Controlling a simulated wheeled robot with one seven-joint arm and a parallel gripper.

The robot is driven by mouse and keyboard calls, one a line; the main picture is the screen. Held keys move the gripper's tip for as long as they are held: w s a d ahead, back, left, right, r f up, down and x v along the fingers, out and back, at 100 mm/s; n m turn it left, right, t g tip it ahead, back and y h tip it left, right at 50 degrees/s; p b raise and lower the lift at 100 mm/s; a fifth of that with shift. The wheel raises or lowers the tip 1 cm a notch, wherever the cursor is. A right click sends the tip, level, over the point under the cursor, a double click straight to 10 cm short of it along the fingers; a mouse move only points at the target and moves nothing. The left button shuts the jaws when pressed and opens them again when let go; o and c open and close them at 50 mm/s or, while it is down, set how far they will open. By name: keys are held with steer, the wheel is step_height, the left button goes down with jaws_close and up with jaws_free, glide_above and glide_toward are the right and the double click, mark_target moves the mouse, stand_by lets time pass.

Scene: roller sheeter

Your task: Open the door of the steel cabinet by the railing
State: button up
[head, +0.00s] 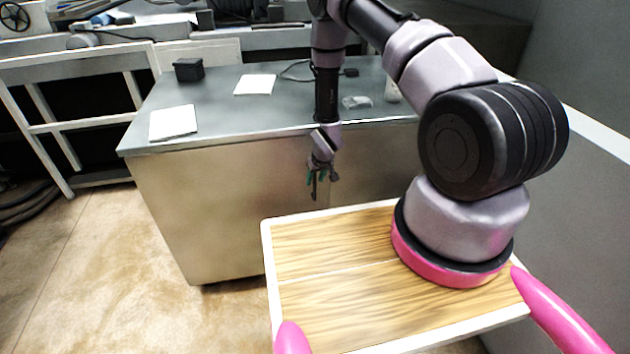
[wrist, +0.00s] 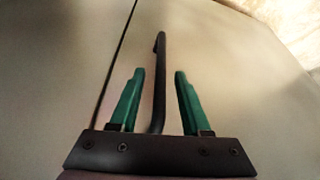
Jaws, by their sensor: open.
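The steel cabinet (head: 225,205) stands ahead of me beside the white railing, with a grey top and pale metal front. My gripper (head: 317,188) points down in front of the cabinet front, near a vertical door seam. In the wrist view my gripper (wrist: 158,85) is open, its two green fingers apart. A dark bar handle (wrist: 160,75) runs lengthwise between the fingers, closer to the left one, with visible gaps on both sides. The door seam (wrist: 115,60) runs to the left of the handle. The door looks closed. In the head view the gripper and arm hide the handle.
On the cabinet top lie white papers (head: 173,122), a black box (head: 188,69), a cable and small items. The white railing (head: 60,125) stands at the left. A grey wall (head: 580,120) closes the right side. Open floor (head: 100,260) lies at left front.

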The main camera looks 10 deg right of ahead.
steer(key=shift+w+f, duration=0.25)
steer(key=shift+f, duration=0.3)
jaws_close()
stand_by(1.1)
